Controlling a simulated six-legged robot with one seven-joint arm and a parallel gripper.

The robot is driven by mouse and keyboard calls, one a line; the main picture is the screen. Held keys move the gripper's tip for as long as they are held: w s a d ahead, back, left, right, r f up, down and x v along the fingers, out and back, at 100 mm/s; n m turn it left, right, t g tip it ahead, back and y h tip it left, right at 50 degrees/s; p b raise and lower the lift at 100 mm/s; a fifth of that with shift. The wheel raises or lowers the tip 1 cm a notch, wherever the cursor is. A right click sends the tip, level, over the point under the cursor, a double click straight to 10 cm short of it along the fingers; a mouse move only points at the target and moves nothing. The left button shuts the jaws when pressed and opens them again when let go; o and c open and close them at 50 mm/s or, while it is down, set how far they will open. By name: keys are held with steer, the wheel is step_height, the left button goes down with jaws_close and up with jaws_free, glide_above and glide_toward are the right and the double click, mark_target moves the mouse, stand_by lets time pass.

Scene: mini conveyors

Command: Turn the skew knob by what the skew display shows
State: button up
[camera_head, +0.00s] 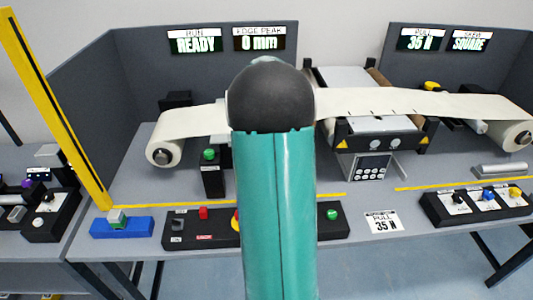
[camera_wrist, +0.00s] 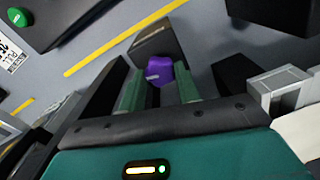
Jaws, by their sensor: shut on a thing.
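The skew display (camera_head: 469,41) on the back right wall reads SQUARE in the head view. In the wrist view, a purple knob (camera_wrist: 156,72) sits on a dark block (camera_wrist: 155,37). My gripper (camera_wrist: 158,88) has its two green fingers on either side of the purple knob and is shut on it. A pale mark shows on the knob's left. In the head view my teal arm hides the gripper and this knob.
Nearby displays read READY (camera_head: 194,41), 0 mm (camera_head: 259,40) and 35 N (camera_head: 422,40). A pale web (camera_head: 372,102) runs across the rollers. A control box with several knobs (camera_head: 475,207) stands front right. A card (camera_head: 381,223) reads 35 N.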

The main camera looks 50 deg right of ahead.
steer(key=o, duration=1)
steer(key=shift+c, duration=0.2)
steer(key=shift+r, duration=0.15)
step_height(320, 180, up, 14)
steer(key=shift+f, duration=0.2)
steer(key=shift+a, duration=0.1)
steer(key=w+a+r+n+t, duration=0.1)
steer(key=a+r+n, duration=0.15)
steer(key=a, duration=0.95)
steer(key=a+r+n+t, duration=0.2)
steer(key=a+n, duration=0.2)
steer(key=a, duration=0.8)
steer(key=s+a+f+n+t, duration=0.1)
steer(key=s+a+n, duration=0.1)
steer(key=a, duration=0.3)
steer(key=s+a+f+n, duration=0.2)
steer(key=s+a, duration=0.2)
steer(key=a, duration=0.2)
steer(key=s+a+f+n+t, duration=0.1)
steer(key=s+a+n, duration=0.1)
steer(key=a, duration=0.4)
steer(key=shift+s+a+f+t, duration=0.25)
steer(key=shift+s+f+t, duration=0.1)
steer(key=shift+s, duration=0.1)
